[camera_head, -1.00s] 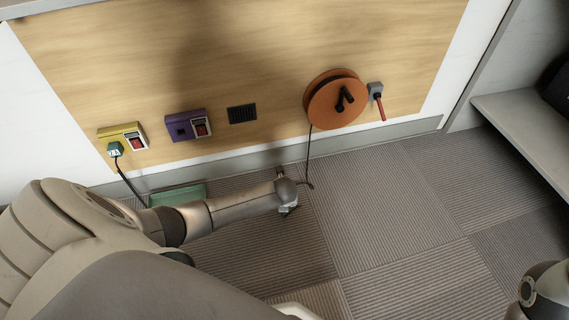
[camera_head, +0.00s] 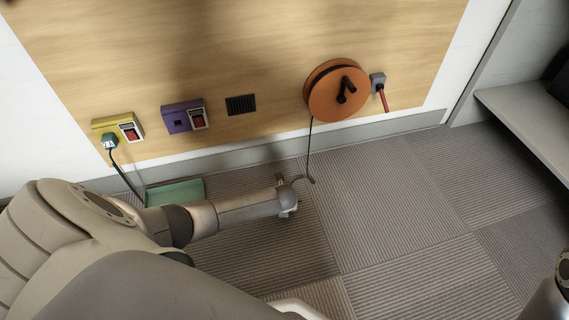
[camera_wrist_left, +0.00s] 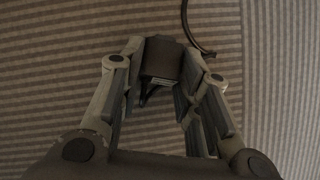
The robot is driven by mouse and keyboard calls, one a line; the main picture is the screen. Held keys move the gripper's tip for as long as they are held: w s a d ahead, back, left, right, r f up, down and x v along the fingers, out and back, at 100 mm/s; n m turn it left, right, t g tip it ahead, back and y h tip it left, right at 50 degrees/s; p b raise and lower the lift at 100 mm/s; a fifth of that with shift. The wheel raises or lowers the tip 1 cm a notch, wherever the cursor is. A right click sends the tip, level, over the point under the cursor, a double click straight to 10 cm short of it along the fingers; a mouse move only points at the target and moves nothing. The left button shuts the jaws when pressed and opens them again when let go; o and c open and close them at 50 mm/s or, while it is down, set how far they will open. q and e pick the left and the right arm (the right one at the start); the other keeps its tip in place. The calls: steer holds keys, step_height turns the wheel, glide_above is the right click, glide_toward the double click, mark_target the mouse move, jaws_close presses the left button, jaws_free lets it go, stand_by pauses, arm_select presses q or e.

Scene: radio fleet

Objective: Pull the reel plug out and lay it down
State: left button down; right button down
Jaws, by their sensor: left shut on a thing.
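My left gripper (camera_head: 288,200) is low over the carpet, right of the green tray (camera_head: 176,191). In the left wrist view, its fingers (camera_wrist_left: 162,80) are shut on a dark, blocky plug (camera_wrist_left: 162,58), apparently the reel plug. A dark cord (camera_head: 310,150) hangs from the orange reel (camera_head: 338,92) on the wall and curves in beside this gripper. The cord also shows at the top of the left wrist view (camera_wrist_left: 188,30). The purple socket box (camera_head: 184,117) has nothing plugged into it. The plug is hidden or too small to make out in the head view.
A grey box with a red lever (camera_head: 383,98) is right of the reel. A grey shelf (camera_head: 525,120) stands at right. The carpet (camera_head: 400,220) is clear.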

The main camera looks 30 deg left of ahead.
arm_select(q)
steer(key=c, duration=1)
jaws_free()
steer(key=shift+r, duration=0.15)
steer(key=shift+v, duration=5.85)
